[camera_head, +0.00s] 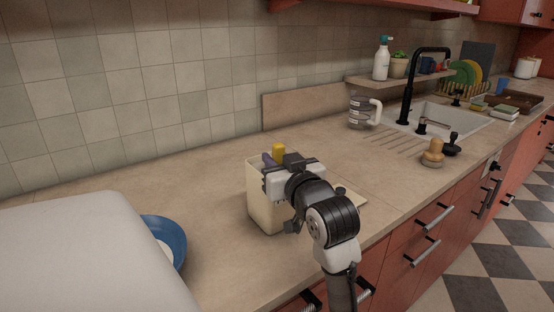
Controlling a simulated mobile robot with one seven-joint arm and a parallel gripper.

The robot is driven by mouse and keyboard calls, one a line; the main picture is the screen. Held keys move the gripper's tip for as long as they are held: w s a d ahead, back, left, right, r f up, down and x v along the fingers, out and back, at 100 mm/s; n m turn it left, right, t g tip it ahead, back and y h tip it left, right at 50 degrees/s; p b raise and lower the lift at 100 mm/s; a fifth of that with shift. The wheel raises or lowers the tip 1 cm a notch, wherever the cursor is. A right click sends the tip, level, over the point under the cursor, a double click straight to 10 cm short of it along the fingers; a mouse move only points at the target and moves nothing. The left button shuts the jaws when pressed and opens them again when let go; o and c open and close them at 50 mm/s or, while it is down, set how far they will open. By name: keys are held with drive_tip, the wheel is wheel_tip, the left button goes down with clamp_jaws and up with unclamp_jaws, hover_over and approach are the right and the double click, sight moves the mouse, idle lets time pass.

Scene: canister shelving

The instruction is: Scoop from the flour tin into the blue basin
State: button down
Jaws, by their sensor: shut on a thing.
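The flour tin (264,213) is a cream, square-sided container standing upright on the counter near the front edge. My gripper (277,172) is over its top opening. It is shut on a scoop, of which a yellow handle end (279,151) sticks up beside the fingers. The rest of the scoop is hidden by the gripper and the tin, and so is the flour. The blue basin (172,236) is at the left, apart from the tin, with something pale inside. A large white shape in the foreground hides much of the basin.
A flat cream piece, perhaps the lid (354,200), lies right of the tin. A measuring jug (360,111) and wooden-handled brush (433,154) stand farther right, before the sink (450,116). The counter (215,208) between basin and tin is clear.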

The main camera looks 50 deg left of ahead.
drive_tip(key=shift+s+a+f, duration=0.1)
drive_tip(key=shift+a+f, duration=0.15)
drive_tip(key=shift+f, duration=0.3)
drive_tip(key=shift+r+p, duration=0.9)
wheel_tip(320, 180, up, 9)
drive_tip(key=p, duration=0.7)
drive_tip(key=shift+d, duration=0.1)
drive_tip(key=shift+r, duration=2)
wheel_tip(320, 180, down, 4)
drive_tip(key=shift+f, duration=0.1)
